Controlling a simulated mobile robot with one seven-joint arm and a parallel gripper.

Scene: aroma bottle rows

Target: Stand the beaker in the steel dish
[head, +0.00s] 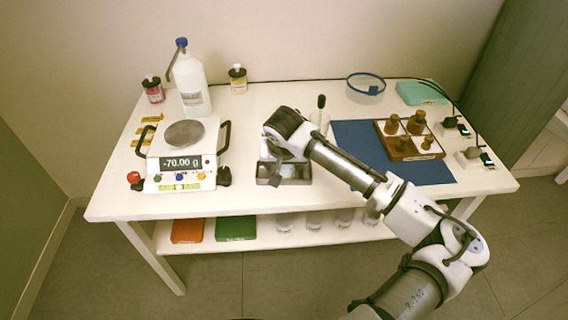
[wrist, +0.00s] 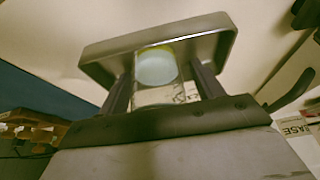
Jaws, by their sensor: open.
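The steel dish (head: 297,181) sits near the front middle of the white table, largely covered by my wrist in the head view. In the wrist view the dish (wrist: 106,55) lies beyond my fingertips, its rim around them. The clear glass beaker (wrist: 158,94) is between the two fingers of my gripper (wrist: 161,78). A pale round surface shows at its far end, over the dish. My gripper is open, one finger on each side of the beaker. Whether the beaker's base touches the dish floor is hidden. In the head view the beaker cannot be made out clearly.
A balance (head: 183,160) reading -70.00 g stands left of the dish. A blue mat (head: 352,139) with a wooden weight box (head: 400,147) lies to the right. A white wash bottle (head: 191,86) and a blue-rimmed glass dish (head: 365,86) stand behind.

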